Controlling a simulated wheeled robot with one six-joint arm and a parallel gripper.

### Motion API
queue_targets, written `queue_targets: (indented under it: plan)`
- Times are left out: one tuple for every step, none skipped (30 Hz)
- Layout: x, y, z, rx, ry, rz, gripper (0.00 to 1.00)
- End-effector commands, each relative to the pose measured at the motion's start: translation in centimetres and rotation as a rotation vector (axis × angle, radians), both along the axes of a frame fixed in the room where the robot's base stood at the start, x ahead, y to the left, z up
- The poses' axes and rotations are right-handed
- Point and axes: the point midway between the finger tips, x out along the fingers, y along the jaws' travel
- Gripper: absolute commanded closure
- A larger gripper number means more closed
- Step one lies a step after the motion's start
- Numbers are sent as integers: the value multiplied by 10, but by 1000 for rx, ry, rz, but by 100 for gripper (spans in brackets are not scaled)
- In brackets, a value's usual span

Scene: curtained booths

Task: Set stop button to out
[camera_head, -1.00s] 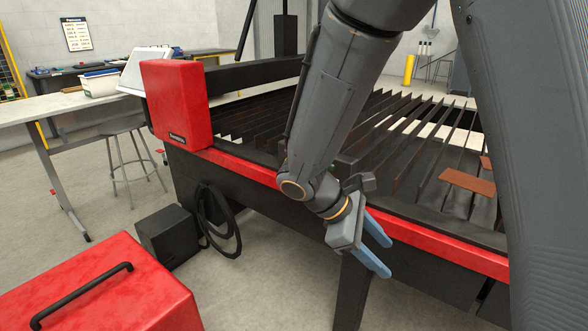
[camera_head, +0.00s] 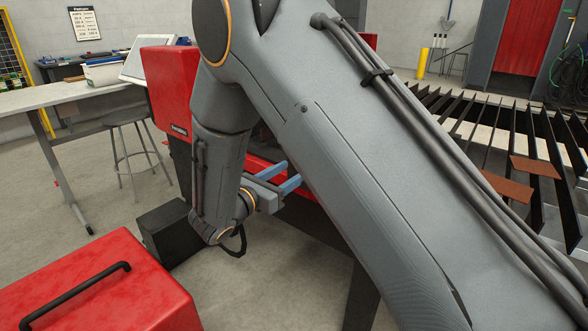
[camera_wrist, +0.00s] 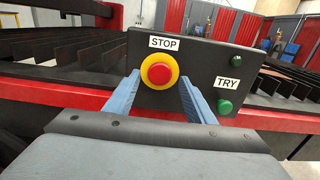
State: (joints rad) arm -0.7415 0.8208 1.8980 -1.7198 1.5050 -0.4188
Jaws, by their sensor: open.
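The stop button (camera_wrist: 159,71) is a red knob on a yellow ring, under a white STOP label (camera_wrist: 164,43). It is on a dark control panel (camera_wrist: 196,68) in the wrist view. My gripper (camera_wrist: 160,98) is open, its two blue fingers pointing at the panel, one on each side below the button. I cannot tell whether they touch it. In the head view my gripper (camera_head: 289,178) is beside the red-edged machine table, and my arm hides the panel and the button there. Whether the button is in or out is not clear.
A green button (camera_wrist: 225,106) under a TRY label and a green lamp (camera_wrist: 236,61) sit right of the stop button. A slatted cutting table (camera_head: 510,135) lies behind. A red box (camera_head: 100,290) stands front left, a stool (camera_head: 135,145) beyond.

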Motion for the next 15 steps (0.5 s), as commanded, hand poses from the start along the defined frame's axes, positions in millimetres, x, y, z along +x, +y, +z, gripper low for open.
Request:
queue_targets:
  plan:
    - [5,-4,0,1,-1,-1,50]
    - [8,-6,1,1,-1,-1,50]
    - [11,-9,1,1,-1,-1,50]
    - [13,-10,1,1,-1,-1,50]
    - [14,-11,1,1,-1,0,50]
    - [16,-12,1,1,-1,1,50]
    - [17,-12,0,1,-1,2,50]
    - [17,-12,0,1,-1,2,50]
    - [18,-13,0,1,-1,3,50]
    - [18,-13,0,1,-1,3,50]
    - [18,-13,0,1,-1,4,50]
    - [18,-12,0,1,-1,4,50]
    - [18,-12,0,1,-1,4,50]
    - [18,-12,0,1,-1,4,50]
    - [18,-12,0,1,-1,4,50]
